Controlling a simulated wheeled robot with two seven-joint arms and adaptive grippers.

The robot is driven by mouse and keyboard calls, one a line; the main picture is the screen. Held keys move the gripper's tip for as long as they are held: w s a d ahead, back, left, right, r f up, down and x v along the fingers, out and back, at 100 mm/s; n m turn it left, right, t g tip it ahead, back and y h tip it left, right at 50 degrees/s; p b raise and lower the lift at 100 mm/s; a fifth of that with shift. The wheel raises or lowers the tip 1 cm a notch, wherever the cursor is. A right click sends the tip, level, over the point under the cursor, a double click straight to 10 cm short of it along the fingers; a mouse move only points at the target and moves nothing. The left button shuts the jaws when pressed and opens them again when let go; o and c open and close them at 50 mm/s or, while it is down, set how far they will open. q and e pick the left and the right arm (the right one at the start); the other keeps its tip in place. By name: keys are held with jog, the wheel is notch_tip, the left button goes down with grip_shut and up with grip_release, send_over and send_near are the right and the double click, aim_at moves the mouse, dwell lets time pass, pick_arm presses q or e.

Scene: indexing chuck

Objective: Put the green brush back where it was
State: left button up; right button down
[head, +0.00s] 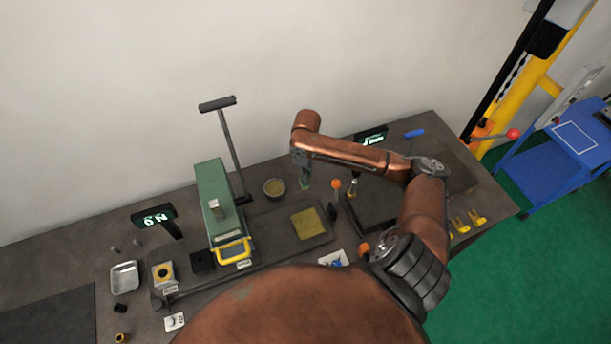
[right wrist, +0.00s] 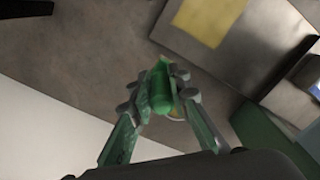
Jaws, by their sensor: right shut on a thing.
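My right gripper (head: 304,181) points down over the back of the bench, just right of a small round dish (head: 274,188). In the right wrist view the two fingers (right wrist: 162,100) are closed around the green brush (right wrist: 160,88). Its rounded green body shows between the fingertips, with a yellowish bit behind it. In the head view the brush is too small to tell apart from the fingertips. I cannot tell whether its lower end touches anything. My left gripper is not in view.
A green press (head: 214,190) with a tall lever stands left of the dish. A yellow pad (head: 307,223) lies on a dark plate in front. An orange-knobbed lever (head: 336,185) and a lit display (head: 371,137) are to the right. Bare bench top (right wrist: 85,65) lies around the gripper.

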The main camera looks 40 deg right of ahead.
jog(key=shift+w+d+f+p, duration=0.15)
jog(key=shift+w+d+f, duration=0.8)
jog(key=shift+f, duration=0.75)
jog(key=shift+w+d+f+p, duration=0.2)
jog(key=shift+w+d+f, duration=0.7)
jog(key=shift+f, duration=0.85)
jog(key=shift+w+d+f+p, duration=0.15)
jog(key=shift+w+d+f, duration=0.55)
jog(key=shift+w+f, duration=0.75)
jog(key=shift+s+f, duration=0.3)
jog(key=shift+s, duration=0.05)
jog(key=shift+f, duration=0.1)
jog(key=c, duration=1.8)
grip_release()
notch_tip(320, 180, up, 12)
jog(key=shift+r+b, duration=0.15)
jog(key=shift+b, duration=0.4)
